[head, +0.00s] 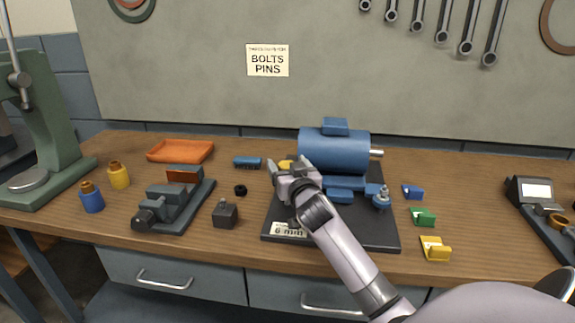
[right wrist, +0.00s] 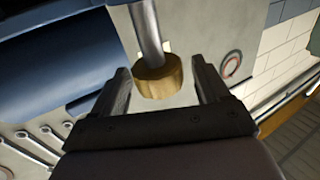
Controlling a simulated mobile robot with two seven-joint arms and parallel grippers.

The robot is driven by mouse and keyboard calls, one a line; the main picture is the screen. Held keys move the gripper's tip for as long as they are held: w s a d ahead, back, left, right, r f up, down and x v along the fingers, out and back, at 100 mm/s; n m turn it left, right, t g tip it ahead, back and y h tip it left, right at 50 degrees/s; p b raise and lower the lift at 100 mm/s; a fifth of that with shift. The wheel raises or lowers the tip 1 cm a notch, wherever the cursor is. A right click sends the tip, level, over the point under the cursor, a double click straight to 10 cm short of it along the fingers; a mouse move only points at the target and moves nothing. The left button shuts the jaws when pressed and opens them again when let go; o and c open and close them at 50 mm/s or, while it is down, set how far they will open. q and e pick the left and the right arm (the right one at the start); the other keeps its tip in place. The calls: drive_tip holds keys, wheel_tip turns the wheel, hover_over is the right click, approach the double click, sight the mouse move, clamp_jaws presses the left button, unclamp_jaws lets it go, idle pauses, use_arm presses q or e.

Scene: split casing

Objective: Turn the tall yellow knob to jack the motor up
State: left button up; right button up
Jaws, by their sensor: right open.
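The blue motor (head: 334,152) sits on a dark base plate (head: 375,236) on the bench. A yellow knob (head: 286,164) shows at the left end of the motor, mostly hidden by my right gripper (head: 288,167). In the right wrist view the knob (right wrist: 158,80) is a brassy yellow cylinder on a grey shaft. The fingers of my right gripper (right wrist: 162,88) are open on either side of it, with gaps showing between them and the knob. The motor's blue body (right wrist: 50,65) fills the left of that view. My left gripper is not in view.
A blue-topped post (head: 381,198) stands at the plate's right side. Blue, green and yellow brackets (head: 424,217) lie right of the plate. A vise (head: 175,205), a dark block (head: 225,214) and a black ring (head: 240,190) stand left. An orange tray (head: 180,151) lies farther back.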

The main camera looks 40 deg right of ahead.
drive_tip(key=shift+w, duration=0.2)
drive_tip(key=c, duration=0.9)
drive_tip(key=shift+f+m+h+b, duration=0.15)
drive_tip(key=shift+m+h+b, duration=0.2)
drive_tip(key=shift+b, duration=0.25)
drive_tip(key=m+g+h+b, duration=0.1)
drive_tip(key=b, duration=0.2)
drive_tip(key=m+g+h+b, duration=0.1)
drive_tip(key=h+b, duration=0.1)
drive_tip(key=m+g+h+b, duration=0.1)
drive_tip(key=h+b, duration=0.1)
drive_tip(key=b, duration=0.1)
drive_tip(key=shift+f+m+g+b, duration=0.3)
drive_tip(key=shift+m+g, duration=0.05)
drive_tip(key=shift+g, duration=0.05)
drive_tip(key=shift+m+g+h+b, duration=0.4)
drive_tip(key=shift+g+b, duration=0.3)
drive_tip(key=shift+b, duration=0.35)
drive_tip(key=shift+r+m+g+h+b, duration=0.2)
drive_tip(key=shift+m+g+h+b, duration=0.4)
drive_tip(key=shift+g+b, duration=0.5)
